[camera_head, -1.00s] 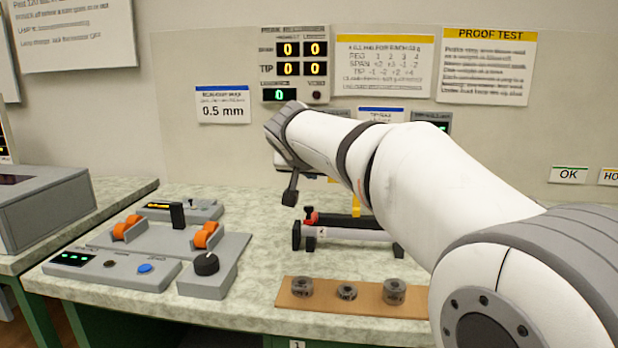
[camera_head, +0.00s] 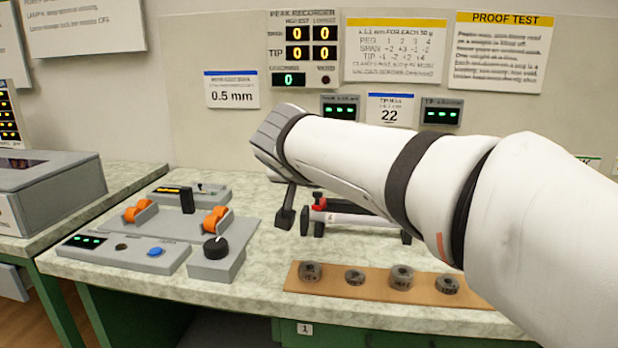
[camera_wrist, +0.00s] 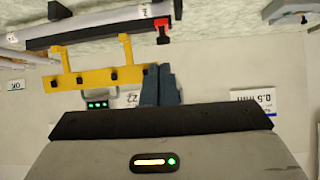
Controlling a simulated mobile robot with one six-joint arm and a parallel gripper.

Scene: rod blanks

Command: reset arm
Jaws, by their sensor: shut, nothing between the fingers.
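My gripper (camera_head: 285,218) shows in the head view at the end of my white arm, hanging down just left of the fixture. Its two dark fingers (camera_wrist: 161,85) are pressed together and empty in the wrist view. A dark fixture with a red clamp (camera_head: 319,202) holds a pale rod (camera_head: 350,219) lying level on the bench; my arm hides part of it. In the wrist view the rod (camera_wrist: 95,22), the red clamp (camera_wrist: 162,28) and a yellow peg bar (camera_wrist: 95,78) appear beyond the fingers, which look close to the bar's end; I cannot tell whether they touch.
A grey bench device with orange rollers (camera_head: 215,219) and a black knob (camera_head: 215,248) stands left. Several dark ring weights (camera_head: 401,277) sit on a wooden strip (camera_head: 330,286) at the front. The peak recorder (camera_head: 303,52) hangs on the back wall. Bench between rollers and fixture is clear.

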